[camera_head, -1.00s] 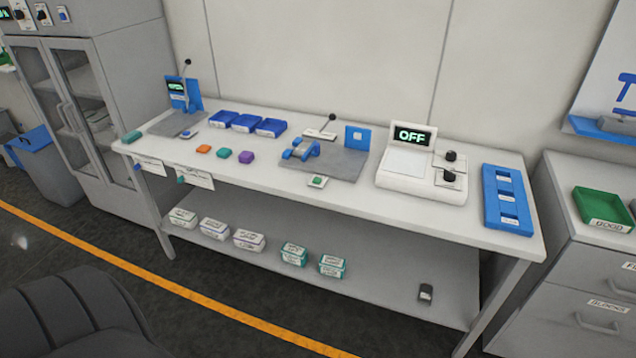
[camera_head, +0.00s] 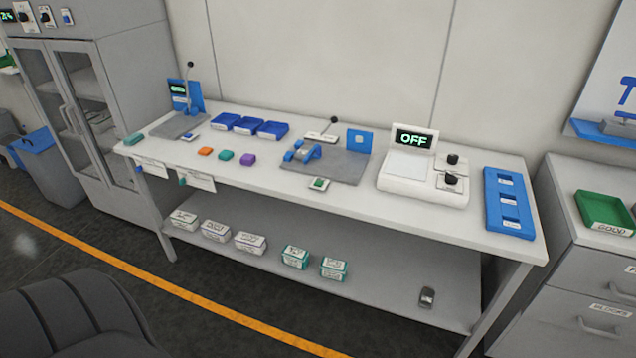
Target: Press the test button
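A small green button (camera_head: 319,184) on a white base sits at the front of the workbench (camera_head: 400,217), before a grey fixture plate (camera_head: 345,168) with a blue clamp. A blue button (camera_head: 189,137) on a white base sits farther left, by the grey and blue lever station (camera_head: 180,124). I cannot read labels that tell which is the test button. A white device (camera_head: 423,190) with a display reading OFF and two black knobs stands on the right. Neither of my grippers is in view.
Blue trays (camera_head: 248,123) and small coloured blocks (camera_head: 226,155) lie on the bench's left half. A blue three-slot holder (camera_head: 508,203) lies at its right end. Labelled boxes (camera_head: 250,243) stand on the lower shelf. A cabinet (camera_head: 95,100) stands left; drawers (camera_head: 590,280) stand right.

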